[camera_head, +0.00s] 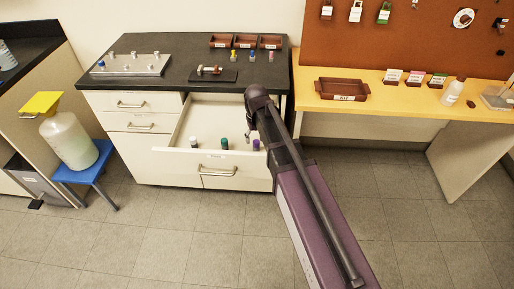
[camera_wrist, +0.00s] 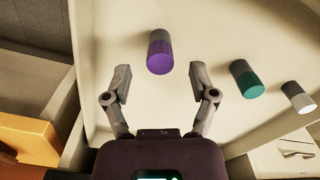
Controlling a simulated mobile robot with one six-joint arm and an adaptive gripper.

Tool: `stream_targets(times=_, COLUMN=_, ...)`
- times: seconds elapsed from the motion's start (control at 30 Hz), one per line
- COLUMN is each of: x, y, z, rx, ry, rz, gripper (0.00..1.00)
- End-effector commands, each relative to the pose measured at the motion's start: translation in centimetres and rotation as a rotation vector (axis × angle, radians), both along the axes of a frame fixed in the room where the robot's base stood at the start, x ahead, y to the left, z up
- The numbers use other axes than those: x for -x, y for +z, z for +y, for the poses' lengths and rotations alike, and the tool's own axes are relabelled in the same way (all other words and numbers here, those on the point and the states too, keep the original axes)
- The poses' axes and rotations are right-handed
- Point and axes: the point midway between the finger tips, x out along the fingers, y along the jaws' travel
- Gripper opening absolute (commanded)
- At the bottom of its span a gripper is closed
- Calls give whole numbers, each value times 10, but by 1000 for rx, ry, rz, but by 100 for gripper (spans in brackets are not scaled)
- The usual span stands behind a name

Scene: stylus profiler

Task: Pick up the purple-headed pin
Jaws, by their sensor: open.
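The purple-headed pin (camera_wrist: 160,52) stands in the open drawer (camera_head: 188,134), with a purple head and a dark grey body. In the head view the same pin (camera_head: 256,145) is at the drawer's right front, close to my arm. My gripper (camera_wrist: 161,82) is open and empty in the wrist view. Its two fingers are spread, one to each side of the pin in the picture, with the pin just beyond the fingertips and touching neither. In the head view my arm hides most of my gripper.
A green-headed pin (camera_wrist: 247,78) and a white-headed pin (camera_wrist: 298,97) stand in the same drawer, to the right in the wrist view. The drawer's walls surround them. The black worktop (camera_head: 185,80) above holds small trays and a pin plate (camera_head: 131,66).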

Motion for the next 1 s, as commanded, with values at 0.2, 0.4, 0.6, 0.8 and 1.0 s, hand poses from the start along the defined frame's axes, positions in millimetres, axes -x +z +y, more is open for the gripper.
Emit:
stream_targets(times=0.2, x=0, y=-16, z=0, rx=0, ry=0, rz=0, gripper=74)
stream_targets(times=0.4, x=0, y=-18, z=0, rx=0, ry=0, rz=0, gripper=74)
stream_targets(times=0.6, x=0, y=-17, z=0, rx=0, ry=0, rz=0, gripper=74)
stream_targets(times=0.8, x=0, y=-17, z=0, rx=0, ry=0, rz=0, gripper=74)
stream_targets(times=1.0, x=0, y=-17, z=0, rx=0, ry=0, rz=0, gripper=48)
